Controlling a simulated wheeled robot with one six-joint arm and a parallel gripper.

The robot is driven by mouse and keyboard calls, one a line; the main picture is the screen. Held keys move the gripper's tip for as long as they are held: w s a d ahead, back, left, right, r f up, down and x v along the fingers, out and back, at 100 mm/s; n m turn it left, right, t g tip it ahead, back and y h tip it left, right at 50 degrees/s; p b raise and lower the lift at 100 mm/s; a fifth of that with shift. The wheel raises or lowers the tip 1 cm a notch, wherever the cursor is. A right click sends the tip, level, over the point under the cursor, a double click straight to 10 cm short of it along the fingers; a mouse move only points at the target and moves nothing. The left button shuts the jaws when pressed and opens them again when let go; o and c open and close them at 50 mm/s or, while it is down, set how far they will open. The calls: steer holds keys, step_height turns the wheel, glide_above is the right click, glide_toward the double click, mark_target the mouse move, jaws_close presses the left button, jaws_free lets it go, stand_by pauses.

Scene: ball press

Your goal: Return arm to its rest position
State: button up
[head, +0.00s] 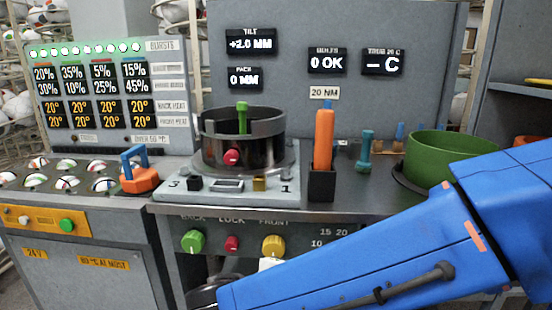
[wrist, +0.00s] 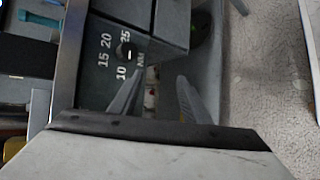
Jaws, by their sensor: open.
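My blue arm (head: 380,262) crosses the lower right of the head view, in front of the press bench. Its end lies low at the picture's bottom edge, partly cut off. In the wrist view my gripper (wrist: 160,88) shows two grey fingers spread apart, with nothing between them. The fingers point toward the bench front, near a small black dial (wrist: 125,50) marked 10, 15, 20 and 25. They look apart from the dial, though the exact distance is hard to tell.
The bench holds a dark ring press (head: 243,150), an orange-handled tool (head: 324,140) in a black holder, a teal tool (head: 366,150) and a green bowl (head: 450,152). An orange clamp (head: 138,178) stands left beside several balls. Grey floor (wrist: 265,80) is clear at right.

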steer(key=s+d+m+g+y, duration=0.1)
steer(key=s+d+m+y, duration=0.1)
steer(key=d, duration=0.5)
steer(key=s+d+m+g+y, duration=0.2)
steer(key=s+d+m+y, duration=0.1)
steer(key=d+m, duration=0.3)
steer(key=s+d+f+m+g+y, duration=0.1)
steer(key=s+d+m+y, duration=0.2)
steer(key=d, duration=0.6)
steer(key=shift+s+d+m, duration=0.25)
steer(key=shift+s+m, duration=0.05)
steer(key=shift+m, duration=0.7)
